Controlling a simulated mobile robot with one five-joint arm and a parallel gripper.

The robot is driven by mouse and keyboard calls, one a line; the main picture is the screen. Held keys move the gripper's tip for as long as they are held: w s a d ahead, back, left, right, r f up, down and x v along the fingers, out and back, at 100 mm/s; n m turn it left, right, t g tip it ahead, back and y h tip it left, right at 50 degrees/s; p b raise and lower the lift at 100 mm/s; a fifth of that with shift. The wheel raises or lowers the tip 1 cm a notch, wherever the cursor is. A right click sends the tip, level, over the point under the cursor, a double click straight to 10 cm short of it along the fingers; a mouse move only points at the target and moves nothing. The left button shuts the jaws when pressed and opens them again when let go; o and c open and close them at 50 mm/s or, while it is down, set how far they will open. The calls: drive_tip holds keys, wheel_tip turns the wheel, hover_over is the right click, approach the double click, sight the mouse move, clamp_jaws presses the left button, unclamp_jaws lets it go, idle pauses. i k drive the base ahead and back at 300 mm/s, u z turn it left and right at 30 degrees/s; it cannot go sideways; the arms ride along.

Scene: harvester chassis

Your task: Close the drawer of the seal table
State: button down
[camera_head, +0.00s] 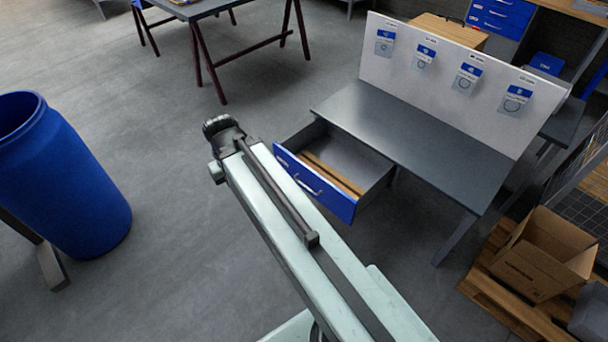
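The seal table (430,140) has a dark grey top and a white back panel. Its drawer (347,157) is pulled well out toward the lower left. The drawer has a blue front (340,205) with a light handle (307,187) and grey inner walls. Long brown strips (333,174) lie inside it. My pale green arm reaches up from the bottom and passes left of the drawer front in the picture. It covers part of the floor before the drawer. The arm's far end shows a dark joint-like part, with no gripper fingers visible.
Several blue-and-white seal packets (467,79) hang on the panel. A blue barrel (66,180) stands at left. An open cardboard box (540,255) sits on a wooden pallet (500,283) at right. A trestle table (218,8) stands behind.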

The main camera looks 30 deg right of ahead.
sight(342, 174)
drive_tip(key=u, duration=0.15)
drive_tip(key=i, duration=1)
drive_tip(key=u, duration=0.25)
